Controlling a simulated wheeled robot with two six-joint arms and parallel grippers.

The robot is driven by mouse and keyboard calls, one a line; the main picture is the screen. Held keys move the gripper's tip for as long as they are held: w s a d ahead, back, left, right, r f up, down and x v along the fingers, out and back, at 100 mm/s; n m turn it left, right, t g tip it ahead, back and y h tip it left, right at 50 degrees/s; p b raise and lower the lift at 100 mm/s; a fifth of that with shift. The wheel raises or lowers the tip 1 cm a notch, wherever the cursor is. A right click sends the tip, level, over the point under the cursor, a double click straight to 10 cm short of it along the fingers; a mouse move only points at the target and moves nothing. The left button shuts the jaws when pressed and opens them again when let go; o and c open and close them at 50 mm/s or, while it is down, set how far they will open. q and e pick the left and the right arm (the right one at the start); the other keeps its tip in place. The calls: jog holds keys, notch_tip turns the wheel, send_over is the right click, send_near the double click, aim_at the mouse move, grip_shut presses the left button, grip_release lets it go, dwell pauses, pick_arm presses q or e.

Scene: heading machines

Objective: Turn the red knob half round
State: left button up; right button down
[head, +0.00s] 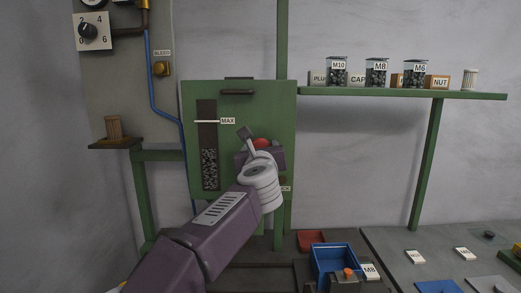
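The red knob (262,142) is on the front of the green hopper cabinet (267,105), right of its level window. Only its upper part shows; the rest is hidden behind my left gripper. My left gripper (253,142) reaches up from the lower left and is at the knob, with a grey finger part up and to the left of the red. The wrist blocks the view of the fingers, so I cannot tell whether they touch or grip the knob. My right gripper is not in view.
A green shelf (400,94) with labelled jars is at the right. A grey panel with a dial (88,31) and a brass BLEED knob (161,69) is at the left. A blue bin (335,258) and a red tray (311,240) sit below right.

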pick_arm(q)
jog(key=shift+o, duration=0.5)
jog(key=s+b, duration=0.3)
jog(key=s, duration=0.6)
jog(key=shift+b, duration=0.4)
